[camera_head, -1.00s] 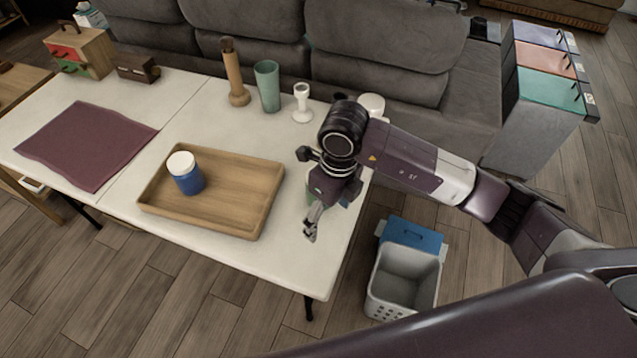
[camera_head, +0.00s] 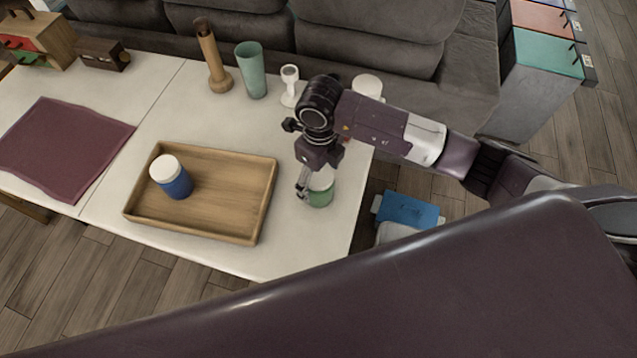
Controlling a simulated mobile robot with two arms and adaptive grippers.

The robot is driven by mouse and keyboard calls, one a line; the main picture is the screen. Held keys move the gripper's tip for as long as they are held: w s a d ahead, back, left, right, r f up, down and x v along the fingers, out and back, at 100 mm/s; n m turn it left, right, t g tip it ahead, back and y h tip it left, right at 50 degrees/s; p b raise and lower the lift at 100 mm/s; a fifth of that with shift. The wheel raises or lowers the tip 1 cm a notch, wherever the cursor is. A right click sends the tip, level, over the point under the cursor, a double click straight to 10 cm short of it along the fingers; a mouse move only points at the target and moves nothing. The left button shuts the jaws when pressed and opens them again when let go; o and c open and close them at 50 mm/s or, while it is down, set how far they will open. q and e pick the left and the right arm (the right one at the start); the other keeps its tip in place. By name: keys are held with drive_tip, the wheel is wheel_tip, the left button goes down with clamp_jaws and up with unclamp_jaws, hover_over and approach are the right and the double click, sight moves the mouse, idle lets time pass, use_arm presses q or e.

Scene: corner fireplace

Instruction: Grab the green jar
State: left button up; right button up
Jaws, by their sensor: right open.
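The green jar (camera_head: 322,190) stands upright on the right part of the white table (camera_head: 225,262), near its right edge. Its top is partly hidden by my right gripper (camera_head: 304,190). My right gripper is open, with its fingers pointing down at the jar's left side. One finger overlaps the jar in the picture; I cannot tell whether it touches. My left gripper is not in view.
A wooden tray (camera_head: 245,222) holding a blue jar with a white lid (camera_head: 171,177) lies left of the gripper. Behind stand a wooden pestle-like object (camera_head: 213,60), a green cup (camera_head: 251,72) and a white goblet (camera_head: 290,86). A blue-lidded basket (camera_head: 408,211) is right of the table.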

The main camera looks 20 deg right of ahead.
drive_tip(key=shift+w+a+f, duration=0.1)
drive_tip(key=shift+w+f, duration=0.05)
drive_tip(key=shift+f, duration=0.45)
drive_tip(key=shift+w+f, duration=0.1)
drive_tip(key=shift+f, duration=0.9)
drive_tip(key=c, duration=1.1)
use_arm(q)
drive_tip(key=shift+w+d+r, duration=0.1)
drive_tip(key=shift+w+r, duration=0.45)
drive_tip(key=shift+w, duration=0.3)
use_arm(e)
drive_tip(key=c, duration=0.4)
drive_tip(key=shift+o, duration=0.2)
drive_tip(key=shift+r, duration=0.1)
